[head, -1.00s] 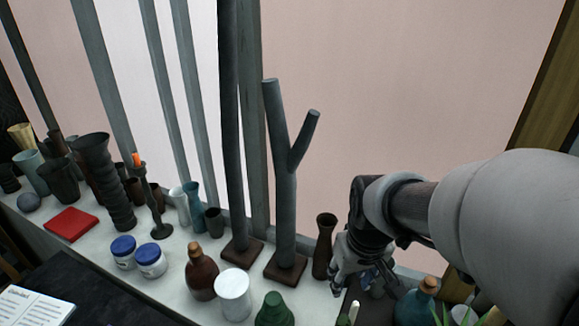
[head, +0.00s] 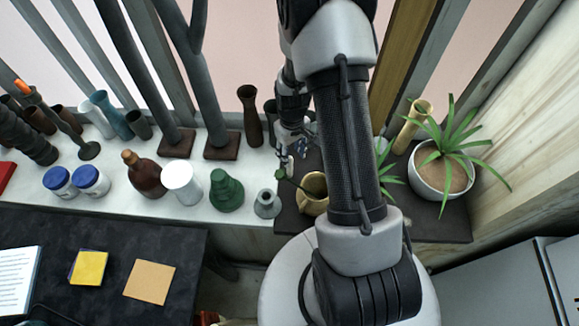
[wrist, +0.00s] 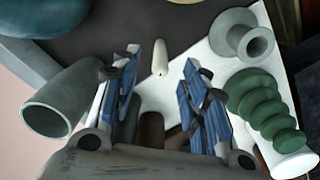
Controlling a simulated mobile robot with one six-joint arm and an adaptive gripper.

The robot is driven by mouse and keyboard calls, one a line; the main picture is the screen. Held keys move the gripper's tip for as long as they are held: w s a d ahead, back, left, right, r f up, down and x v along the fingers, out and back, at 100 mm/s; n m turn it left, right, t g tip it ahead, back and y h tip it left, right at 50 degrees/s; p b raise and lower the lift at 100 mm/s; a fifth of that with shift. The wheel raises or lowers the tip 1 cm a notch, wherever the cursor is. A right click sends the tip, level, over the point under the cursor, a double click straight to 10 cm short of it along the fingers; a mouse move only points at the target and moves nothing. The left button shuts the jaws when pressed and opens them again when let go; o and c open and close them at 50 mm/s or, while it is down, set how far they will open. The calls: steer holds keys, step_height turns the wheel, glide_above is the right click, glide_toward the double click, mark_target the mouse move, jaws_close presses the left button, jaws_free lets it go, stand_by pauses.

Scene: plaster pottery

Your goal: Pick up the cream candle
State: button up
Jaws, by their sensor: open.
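The cream candle (wrist: 160,58) is a short, pale upright-looking stick in the wrist view. It appears between the two finger tips, just beyond them, and no finger is seen touching it. My gripper (wrist: 173,78) is open and empty, its blue-padded fingers apart on either side of the candle. In the head view my gripper (head: 293,143) hangs low over the right part of the sill, and the candle is too small and too close to the fingers to make out clearly there.
Close by stand a dark green ribbed bottle (head: 227,190), a grey spool-like holder (head: 267,203), a white jar (head: 182,183), a brown vase (head: 250,117) and a brass mug (head: 313,193). A grey cup (wrist: 58,100) is left of the fingers. A potted plant (head: 445,180) stands right.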

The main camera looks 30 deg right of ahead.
mark_target(290, 169)
step_height(290, 169, down, 6)
steer(key=shift+r+b, duration=0.15)
steer(key=shift+b, duration=0.35)
steer(key=shift+w+a+f+b, duration=0.1)
steer(key=shift+f+b, duration=0.2)
steer(key=shift+f, duration=0.6)
steer(key=shift+w+d+f+b, duration=0.1)
steer(key=shift+f+b, duration=0.15)
steer(key=shift+f, duration=0.65)
steer(key=shift+w+a+f+b, duration=0.1)
steer(key=shift+f+b, duration=0.2)
steer(key=shift+f, duration=0.6)
steer(key=shift+c, duration=0.6)
jaws_close()
